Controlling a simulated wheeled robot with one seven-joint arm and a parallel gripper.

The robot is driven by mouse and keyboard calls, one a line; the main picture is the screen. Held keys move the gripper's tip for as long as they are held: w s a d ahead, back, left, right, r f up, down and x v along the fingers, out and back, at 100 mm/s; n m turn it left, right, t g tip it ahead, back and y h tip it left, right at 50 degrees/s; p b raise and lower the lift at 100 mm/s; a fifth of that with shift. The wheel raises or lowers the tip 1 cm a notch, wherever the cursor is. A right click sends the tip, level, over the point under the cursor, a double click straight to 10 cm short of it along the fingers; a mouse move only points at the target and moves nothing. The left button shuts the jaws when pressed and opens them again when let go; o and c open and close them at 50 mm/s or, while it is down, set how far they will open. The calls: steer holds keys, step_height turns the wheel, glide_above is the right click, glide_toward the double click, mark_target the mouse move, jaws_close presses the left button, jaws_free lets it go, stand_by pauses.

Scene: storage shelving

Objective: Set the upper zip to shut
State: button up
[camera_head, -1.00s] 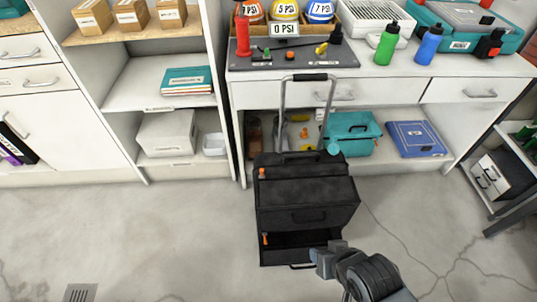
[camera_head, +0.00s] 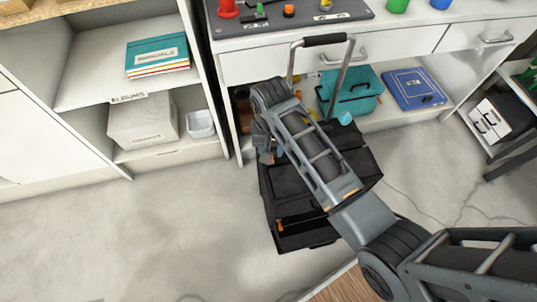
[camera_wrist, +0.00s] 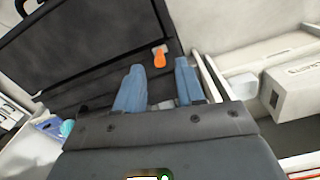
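The black wheeled case (camera_head: 287,190) stands upright on the floor in front of the bench, its pull handle raised. Its lower orange zip tab (camera_head: 280,225) shows at the left of the lower opening. My arm and gripper (camera_head: 267,153) cover the case's upper left part in the head view, so the upper zip tab is hidden there. In the wrist view an orange tab (camera_wrist: 160,57), apparently the upper one, hangs by the dark case side. My gripper (camera_wrist: 160,66) is open, its two blue-grey fingers on either side of the tab's line, just short of it. Contact cannot be told.
A shelf unit with a white box (camera_head: 143,120) and a small white bin (camera_head: 200,124) stands left of the case. A teal toolbox (camera_head: 352,92) and a blue case (camera_head: 414,87) lie under the bench. The floor at left is clear.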

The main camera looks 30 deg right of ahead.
step_height(320, 180, down, 5)
steer(key=shift+f+b, duration=0.1)
steer(key=shift+b, duration=0.45)
steer(key=shift+c, duration=0.5)
jaws_close()
